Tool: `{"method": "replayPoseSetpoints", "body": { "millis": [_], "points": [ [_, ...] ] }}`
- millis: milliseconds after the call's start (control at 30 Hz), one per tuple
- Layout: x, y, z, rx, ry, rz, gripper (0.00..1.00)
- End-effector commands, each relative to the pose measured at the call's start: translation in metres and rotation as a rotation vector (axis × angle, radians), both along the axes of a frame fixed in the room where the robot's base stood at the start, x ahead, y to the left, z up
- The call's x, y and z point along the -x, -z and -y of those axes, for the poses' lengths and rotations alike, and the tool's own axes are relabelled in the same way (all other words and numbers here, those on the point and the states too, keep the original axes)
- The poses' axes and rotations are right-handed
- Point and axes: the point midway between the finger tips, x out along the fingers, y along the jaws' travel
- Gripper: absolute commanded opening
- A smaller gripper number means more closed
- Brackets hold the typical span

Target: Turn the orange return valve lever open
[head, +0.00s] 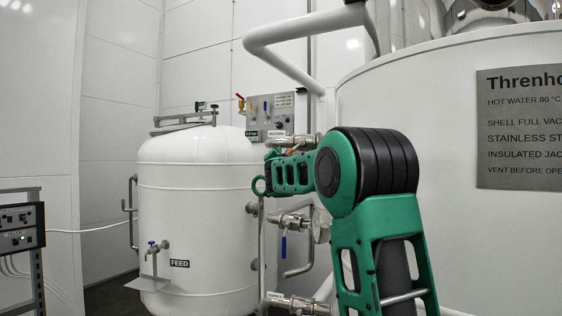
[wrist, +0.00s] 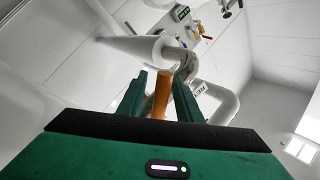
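The orange return valve lever (wrist: 161,97) stands between the two fingers of my gripper (wrist: 165,95) in the wrist view. It is slightly tilted, its top near a white pipe fitting. Narrow gaps show beside its lower part, so the fingers look apart around it; contact near the top cannot be told. In the head view a small orange piece (head: 289,152) shows just above my green arm, by a steel valve body (head: 305,140). My arm hides most of the gripper and lever there.
A white feed tank (head: 195,220) stands left of my arm, and a large white tank (head: 450,110) with a sign stands to the right. A blue-handled valve (head: 284,245) hangs below my arm. White pipes (wrist: 225,103) run close to my fingers.

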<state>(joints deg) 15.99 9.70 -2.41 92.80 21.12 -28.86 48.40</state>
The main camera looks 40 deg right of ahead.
Motion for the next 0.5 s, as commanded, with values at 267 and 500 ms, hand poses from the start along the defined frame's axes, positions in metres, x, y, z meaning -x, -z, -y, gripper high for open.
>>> {"method": "replayPoseSetpoints", "body": {
  "millis": [267,500],
  "points": [
    [0.024,0.009,-0.019,0.000,-0.002,-0.001,0.32],
    [0.058,0.022,-0.045,0.000,-0.001,0.000,0.32]
  ]
}}
